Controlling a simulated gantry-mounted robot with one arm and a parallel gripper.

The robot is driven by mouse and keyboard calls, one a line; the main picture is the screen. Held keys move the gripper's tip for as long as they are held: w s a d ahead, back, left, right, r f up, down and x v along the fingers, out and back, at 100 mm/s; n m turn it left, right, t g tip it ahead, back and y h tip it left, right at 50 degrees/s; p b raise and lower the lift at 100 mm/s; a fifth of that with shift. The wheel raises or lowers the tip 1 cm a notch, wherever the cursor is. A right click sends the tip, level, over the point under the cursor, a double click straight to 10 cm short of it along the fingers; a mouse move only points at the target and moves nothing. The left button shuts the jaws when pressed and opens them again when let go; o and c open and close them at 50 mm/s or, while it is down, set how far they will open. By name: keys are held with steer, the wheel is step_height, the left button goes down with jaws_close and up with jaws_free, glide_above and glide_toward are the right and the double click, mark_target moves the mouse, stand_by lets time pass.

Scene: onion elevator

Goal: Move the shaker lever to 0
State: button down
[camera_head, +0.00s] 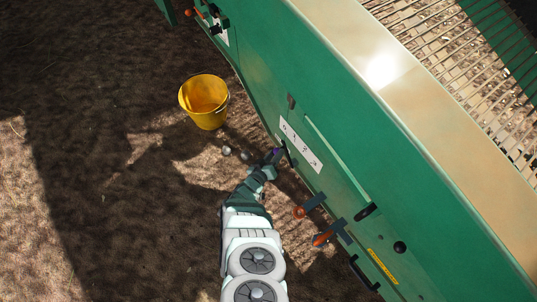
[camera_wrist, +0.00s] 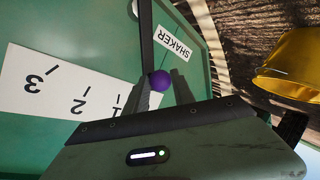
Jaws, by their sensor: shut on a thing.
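The shaker lever is a dark bar (camera_wrist: 147,38) with a round purple knob (camera_wrist: 160,80), beside a green panel. My gripper (camera_wrist: 162,84) is shut on the purple knob, with one finger on each side of it. A white scale plate (camera_wrist: 40,85) shows the numbers 3, 2 and 1; the 1 is partly covered by a finger, and I see no 0. A white SHAKER label (camera_wrist: 173,43) lies on the other side of the bar.
A yellow bucket (camera_head: 205,101) stands on the ground left of the machine (camera_head: 350,110). Two orange-handled levers (camera_head: 322,239) stick out lower on the machine. The brown ground at left is open.

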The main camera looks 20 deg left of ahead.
steer(key=shift+s+f, duration=0.1)
steer(key=c, duration=1.5)
jaws_free()
steer(key=o, duration=0.4)
steer(key=shift+o, duration=0.2)
steer(key=p+v, duration=0.5)
steer(key=v, duration=0.5)
steer(key=shift+s+r, duration=0.2)
steer(key=shift+s, duration=0.1)
steer(key=shift+a, duration=0.1)
